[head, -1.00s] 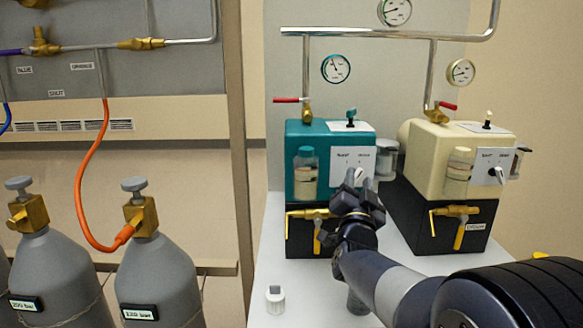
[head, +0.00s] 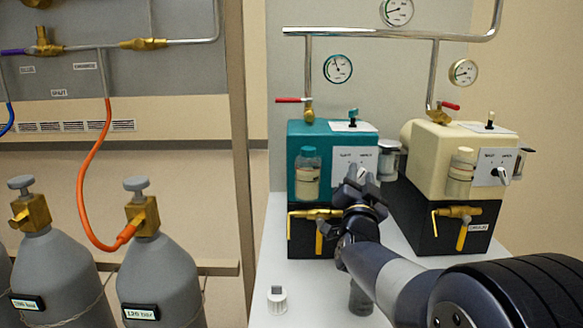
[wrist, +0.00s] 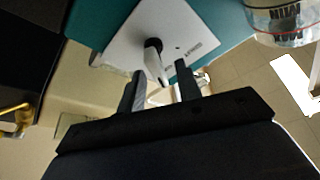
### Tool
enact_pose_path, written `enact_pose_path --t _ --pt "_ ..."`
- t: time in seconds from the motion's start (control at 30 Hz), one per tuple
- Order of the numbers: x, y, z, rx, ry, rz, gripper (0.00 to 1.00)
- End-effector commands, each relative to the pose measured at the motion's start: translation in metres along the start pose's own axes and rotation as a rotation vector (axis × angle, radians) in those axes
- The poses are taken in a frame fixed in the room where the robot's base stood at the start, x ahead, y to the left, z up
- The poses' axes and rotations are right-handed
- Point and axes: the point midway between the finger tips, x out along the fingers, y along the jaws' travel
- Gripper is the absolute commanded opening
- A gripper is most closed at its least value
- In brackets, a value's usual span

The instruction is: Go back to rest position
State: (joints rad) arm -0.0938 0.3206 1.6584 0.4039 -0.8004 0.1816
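My gripper (head: 360,184) is in front of the teal pump box (head: 334,134), by the white plate with a knob on its front. In the wrist view my gripper (wrist: 160,90) has its two dark fingers apart with nothing held between them. The black and pale knob (wrist: 153,60) on the white plate (wrist: 165,38) shows just beyond the fingertips, between them in the picture. I cannot tell whether a finger touches it. In the head view my gripper partly hides the knob.
A cream pump box (head: 458,160) stands to the right. Brass valves (head: 316,214) are on the black lower part below my gripper. Grey gas cylinders (head: 160,277) stand farther left.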

Motion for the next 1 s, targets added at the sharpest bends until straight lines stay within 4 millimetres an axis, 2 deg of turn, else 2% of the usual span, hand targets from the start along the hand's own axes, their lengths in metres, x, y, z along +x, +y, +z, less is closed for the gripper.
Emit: enact_pose_path --t 0.57,1.0 --pt "-0.093 -0.001 -0.001 0.001 -0.004 -0.001 0.33" --pt "-0.021 0.001 0.002 0.0 0.001 0.001 0.33"
